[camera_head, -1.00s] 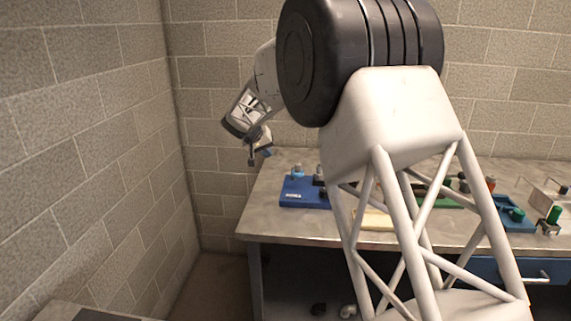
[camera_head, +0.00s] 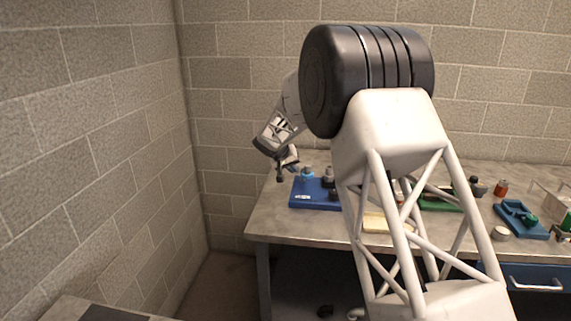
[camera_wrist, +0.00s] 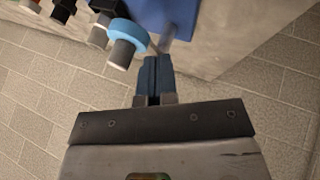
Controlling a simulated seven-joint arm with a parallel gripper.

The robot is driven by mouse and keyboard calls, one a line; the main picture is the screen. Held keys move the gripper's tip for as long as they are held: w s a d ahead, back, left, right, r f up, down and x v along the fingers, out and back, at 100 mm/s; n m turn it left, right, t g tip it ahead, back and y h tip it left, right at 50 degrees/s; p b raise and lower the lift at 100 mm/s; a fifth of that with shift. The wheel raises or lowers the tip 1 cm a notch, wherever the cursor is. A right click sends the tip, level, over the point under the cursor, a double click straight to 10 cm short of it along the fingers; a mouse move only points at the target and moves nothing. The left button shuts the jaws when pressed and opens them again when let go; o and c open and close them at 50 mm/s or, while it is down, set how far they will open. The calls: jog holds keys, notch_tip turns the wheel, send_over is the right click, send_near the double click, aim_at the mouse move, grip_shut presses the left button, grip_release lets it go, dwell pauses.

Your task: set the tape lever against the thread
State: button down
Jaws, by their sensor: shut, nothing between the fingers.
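A blue base board (camera_head: 315,199) lies at the left end of the bench. A light-blue ring piece (camera_head: 307,174) and a dark upright piece (camera_head: 328,179) stand on it. In the wrist view, the light-blue ring (camera_wrist: 127,34) sits around a grey cylinder (camera_wrist: 121,54), and a short grey bar (camera_wrist: 166,40) stands out from the blue board (camera_wrist: 172,12). I cannot tell which part is the lever or the thread. My gripper (camera_head: 281,177), also in the wrist view (camera_wrist: 154,62), is shut and empty. Its tips are close to the grey bar; contact is unclear.
Several other fixtures stand to the right on the bench, including a green board (camera_head: 440,204), a blue holder (camera_head: 522,222) and an orange-capped bottle (camera_head: 501,188). The block wall (camera_head: 225,150) is behind and left.

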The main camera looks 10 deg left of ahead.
aim_at(307, 167)
jog(key=shift+w+d+r, duration=0.1)
jog(key=shift+w+d, duration=0.1)
jog(key=shift+d, duration=0.5)
jog(key=shift+w+d, duration=0.15)
jog(key=shift+d, duration=0.5)
jog(key=shift+d+n+y, duration=0.3)
jog(key=shift+d+n, duration=0.1)
jog(key=shift+w+d+n+t+y, duration=0.1)
jog(key=shift+d+n+t+y, duration=0.4)
jog(key=shift+d+n+y, duration=0.5)
jog(key=shift+w+d+n+y, duration=0.2)
jog(key=shift+d+n+y, duration=0.1)
jog(key=shift+d+n, duration=0.45)
jog(key=shift+w+d+n+y, duration=0.2)
jog(key=shift+d+n+y, duration=0.15)
jog(key=shift+n, duration=0.6)
jog(key=shift+w+d, duration=0.35)
jog(key=shift+d, duration=0.2)
jog(key=shift+w+d, duration=0.35)
jog(key=shift+d, duration=0.2)
jog(key=shift+w+d, duration=0.1)
jog(key=shift+d, duration=0.05)
